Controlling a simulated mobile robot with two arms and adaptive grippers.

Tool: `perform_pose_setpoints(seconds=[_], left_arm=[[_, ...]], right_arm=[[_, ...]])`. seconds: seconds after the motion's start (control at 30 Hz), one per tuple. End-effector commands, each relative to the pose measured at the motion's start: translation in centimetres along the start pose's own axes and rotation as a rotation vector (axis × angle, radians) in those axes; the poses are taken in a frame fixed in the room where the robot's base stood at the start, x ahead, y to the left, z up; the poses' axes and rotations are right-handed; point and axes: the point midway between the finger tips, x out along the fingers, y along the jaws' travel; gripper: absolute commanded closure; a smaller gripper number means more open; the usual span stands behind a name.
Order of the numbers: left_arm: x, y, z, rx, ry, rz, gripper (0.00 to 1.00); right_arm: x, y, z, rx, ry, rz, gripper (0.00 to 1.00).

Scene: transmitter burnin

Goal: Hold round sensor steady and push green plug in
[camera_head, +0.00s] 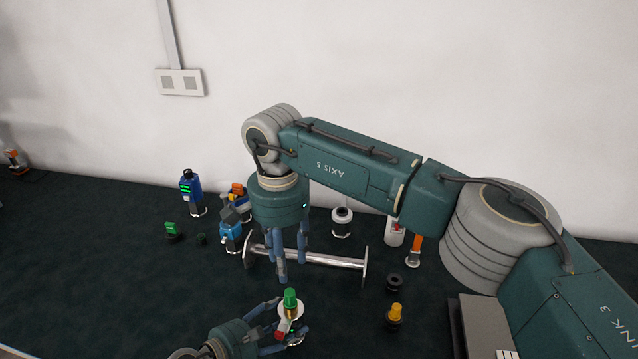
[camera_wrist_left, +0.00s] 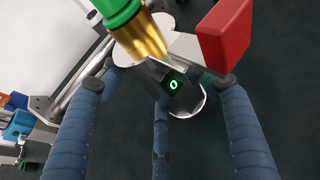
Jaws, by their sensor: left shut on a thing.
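The round sensor (camera_head: 292,309) is white and silver with a red block on its side. It sits between the fingers of my left gripper (camera_head: 280,326) at the bottom of the head view. The left wrist view shows the sensor (camera_wrist_left: 184,98) with a lit green mark on a small dark display, and blue fingers around it. The green plug (camera_head: 290,298) stands at the sensor's top; its gold shank (camera_wrist_left: 143,38) shows in the wrist view. How deep it sits is unclear. My right gripper (camera_head: 285,262) points down above and behind the plug, fingers apart and empty.
A metal bar with end plates (camera_head: 325,260) lies behind the sensor. A yellow-topped part (camera_head: 395,314) and a black ring (camera_head: 394,283) are to the right. Blue devices (camera_head: 190,192) and green plugs (camera_head: 172,231) stand at left. The front left table is clear.

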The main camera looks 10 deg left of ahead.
Motion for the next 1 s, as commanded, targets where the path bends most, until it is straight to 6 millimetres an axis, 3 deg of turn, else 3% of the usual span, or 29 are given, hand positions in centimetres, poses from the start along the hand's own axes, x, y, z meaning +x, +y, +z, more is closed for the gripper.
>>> perform_pose_setpoints(seconds=[0.07, 0.1, 0.2, 0.57, 0.67, 1.0], left_arm=[[0.0, -0.1, -0.1, 0.0, 0.002, -0.002, 0.64], [0.0, -0.1, -0.1, 0.0, 0.002, -0.002, 0.33], [0.0, -0.1, -0.1, 0.0, 0.002, -0.002, 0.17], [-0.5, 0.0, -0.1, 0.001, 0.002, 0.0, 0.17], [-1.7, 0.0, -0.2, 0.001, 0.003, 0.001, 0.17], [-8.8, -0.1, -0.3, 0.0, 0.006, -0.002, 0.17]], right_arm=[[0.0, 0.0, 0.0, 0.0, 0.0, 0.0, 0.61], [0.0, 0.0, 0.0, 0.0, 0.0, 0.0, 0.61], [0.0, 0.0, 0.0, 0.0, 0.0, 0.0, 0.61], [0.0, 0.0, 0.0, 0.0, 0.0, 0.0, 0.61], [0.0, 0.0, 0.0, 0.0, 0.0, 0.0, 0.61], [0.0, 0.0, 0.0, 0.0, 0.0, 0.0, 0.61]])
